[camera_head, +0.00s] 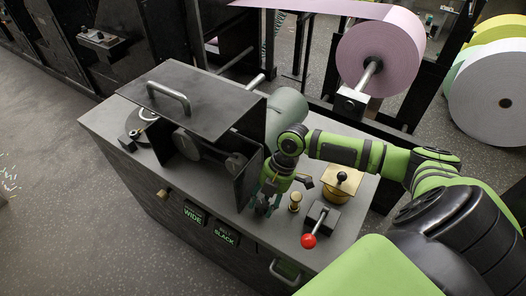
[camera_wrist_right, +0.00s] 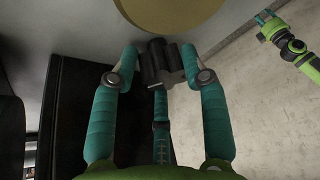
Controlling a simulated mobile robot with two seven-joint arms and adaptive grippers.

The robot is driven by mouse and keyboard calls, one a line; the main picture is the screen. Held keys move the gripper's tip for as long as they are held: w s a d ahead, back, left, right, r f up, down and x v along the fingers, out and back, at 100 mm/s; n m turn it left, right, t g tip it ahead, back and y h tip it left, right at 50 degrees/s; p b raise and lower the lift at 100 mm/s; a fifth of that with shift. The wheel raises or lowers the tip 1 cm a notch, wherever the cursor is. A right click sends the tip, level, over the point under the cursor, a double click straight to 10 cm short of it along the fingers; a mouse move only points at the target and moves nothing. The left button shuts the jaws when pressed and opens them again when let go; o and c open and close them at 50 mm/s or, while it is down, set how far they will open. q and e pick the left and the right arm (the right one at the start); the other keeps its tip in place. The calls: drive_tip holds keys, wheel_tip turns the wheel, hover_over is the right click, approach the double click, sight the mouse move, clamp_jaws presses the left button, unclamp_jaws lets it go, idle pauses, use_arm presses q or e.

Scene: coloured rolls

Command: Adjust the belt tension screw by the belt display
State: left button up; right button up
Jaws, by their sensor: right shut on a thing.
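The belt display (camera_head: 225,234) on the cabinet front reads "SLACK" in green. My right gripper (camera_head: 268,198) points down at the cabinet top, close beside the right side of the black hood. In the right wrist view its teal fingers (camera_wrist_right: 162,82) are shut on a dark grey ridged knob (camera_wrist_right: 158,60), which may be the belt tension screw. In the head view the gripper hides this knob. A green arm with a teal tip, seemingly my left gripper (camera_wrist_right: 265,24), shows small at the upper right of the right wrist view; its fingers are unclear.
A second display (camera_head: 195,212) reads "WIDE". The black hood (camera_head: 195,95) has a handle. Right of the gripper stand a small brass knob (camera_head: 295,201), a brass block with a black knob (camera_head: 342,180) and a red-tipped lever (camera_head: 308,240). A pink roll (camera_head: 385,50) hangs behind.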

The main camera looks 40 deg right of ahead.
drive_tip(key=m+p, duration=0.1)
drive_tip(key=s+m+t+p, duration=0.1)
drive_tip(key=m+p, duration=0.1)
drive_tip(key=shift+f+m, duration=0.1)
drive_tip(key=shift+m, duration=0.2)
drive_tip(key=shift+f+m+t+p, duration=0.15)
drive_tip(key=shift+m+t+p, duration=0.15)
drive_tip(key=shift+m+p, duration=0.3)
drive_tip(key=o, duration=1)
drive_tip(key=shift+o, duration=0.2)
drive_tip(key=shift+w+r, duration=0.1)
drive_tip(key=shift+r, duration=0.1)
drive_tip(key=shift+d+r, duration=0.2)
drive_tip(key=shift+r, duration=0.1)
drive_tip(key=v, duration=1.1)
